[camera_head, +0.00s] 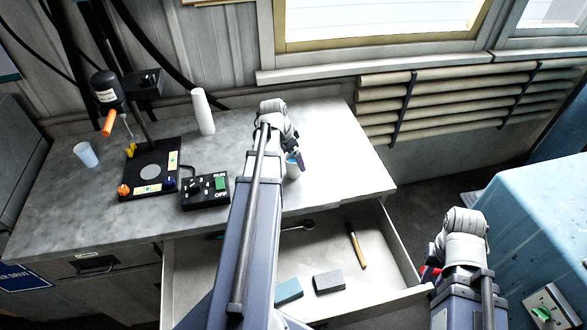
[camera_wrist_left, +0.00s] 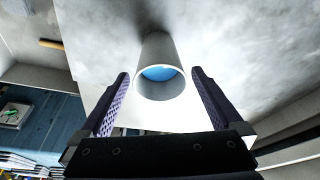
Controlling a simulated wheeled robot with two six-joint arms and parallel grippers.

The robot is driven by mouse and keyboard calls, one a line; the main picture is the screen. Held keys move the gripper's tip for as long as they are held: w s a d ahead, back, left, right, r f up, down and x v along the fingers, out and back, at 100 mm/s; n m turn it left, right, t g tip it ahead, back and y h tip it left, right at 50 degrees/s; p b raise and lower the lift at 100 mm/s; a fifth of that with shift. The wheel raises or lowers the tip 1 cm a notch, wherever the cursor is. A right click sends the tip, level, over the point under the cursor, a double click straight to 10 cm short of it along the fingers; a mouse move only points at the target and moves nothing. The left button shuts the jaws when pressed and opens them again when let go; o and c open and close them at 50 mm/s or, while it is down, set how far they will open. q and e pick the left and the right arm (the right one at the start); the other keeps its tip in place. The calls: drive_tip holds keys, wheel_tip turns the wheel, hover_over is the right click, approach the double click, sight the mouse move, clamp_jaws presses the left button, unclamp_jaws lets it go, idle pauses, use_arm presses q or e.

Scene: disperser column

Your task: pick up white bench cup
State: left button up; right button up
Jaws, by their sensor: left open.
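A white cup (camera_wrist_left: 160,52) with blue inside stands on the bench. In the left wrist view it lies between the two fingers of my left gripper (camera_wrist_left: 160,77), with a gap on each side. In the head view the cup (camera_head: 292,171) is near the front edge of the bench, partly hidden by my left gripper (camera_head: 299,161). My left gripper is open and empty.
A pale blue cup (camera_head: 86,155) and a tall white cylinder (camera_head: 203,112) stand on the bench (camera_head: 60,205). A black disperser stand (camera_head: 150,172) and control box (camera_head: 205,193) are left of my arm. An open drawer (camera_head: 400,255) below holds several items.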

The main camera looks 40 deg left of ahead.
sight(296, 166)
use_arm(q)
drive_tip(key=shift+s+b+x, duration=0.1)
drive_tip(key=shift+b+x, duration=1.2)
drive_tip(key=shift+x, duration=0.05)
drive_tip(key=shift+s+b+x, duration=0.15)
drive_tip(key=shift+b+x, duration=1.1)
drive_tip(key=shift+x, duration=0.1)
drive_tip(key=shift+a, duration=0.15)
drive_tip(key=shift+r, duration=0.1)
drive_tip(key=c, duration=1.5)
